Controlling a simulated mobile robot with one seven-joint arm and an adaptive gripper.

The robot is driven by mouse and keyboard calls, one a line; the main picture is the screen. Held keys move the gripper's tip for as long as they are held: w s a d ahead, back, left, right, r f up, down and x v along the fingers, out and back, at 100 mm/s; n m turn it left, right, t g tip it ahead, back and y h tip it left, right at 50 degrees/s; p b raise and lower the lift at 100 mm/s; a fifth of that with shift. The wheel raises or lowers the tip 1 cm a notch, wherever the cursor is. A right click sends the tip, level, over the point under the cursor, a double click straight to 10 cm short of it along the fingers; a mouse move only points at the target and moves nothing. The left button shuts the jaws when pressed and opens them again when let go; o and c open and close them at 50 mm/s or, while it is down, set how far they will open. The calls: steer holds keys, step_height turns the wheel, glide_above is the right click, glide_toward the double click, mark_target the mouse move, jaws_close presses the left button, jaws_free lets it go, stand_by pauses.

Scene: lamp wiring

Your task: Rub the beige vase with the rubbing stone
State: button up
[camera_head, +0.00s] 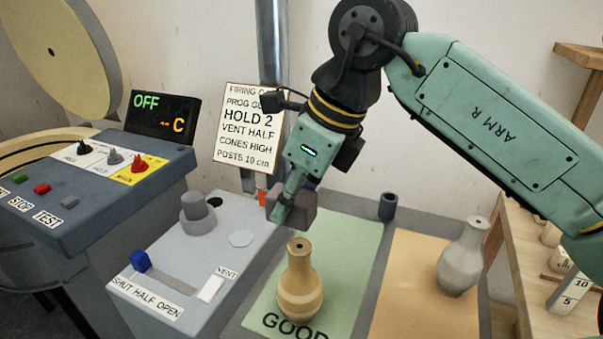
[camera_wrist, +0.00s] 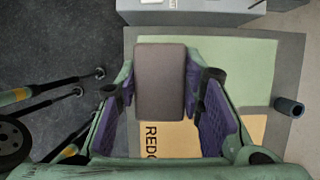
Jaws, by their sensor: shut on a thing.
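The beige vase (camera_head: 300,285) stands upright on the green mat (camera_head: 345,240) marked GOOD in the head view. My gripper (camera_head: 290,207) points down and is shut on the rubbing stone (camera_head: 301,212), a grey-brown block. In the head view, the stone appears just above the vase's mouth, with a small gap between them in the picture. How far apart they are in depth is hard to tell. In the wrist view, the stone (camera_wrist: 160,80) sits between the purple finger pads. The beige vase does not show in the wrist view.
A grey vase (camera_head: 462,257) stands on the orange mat (camera_head: 410,285) to the right. A dark cup (camera_head: 388,206) stands behind the mats. A grey vent box (camera_head: 185,250) and the kiln control panel (camera_head: 95,190) are at left. Wooden shelving (camera_head: 515,240) is at right.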

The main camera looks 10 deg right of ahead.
step_height(320, 180, up, 2)
steer(key=shift+p, duration=0.45)
stand_by(0.3)
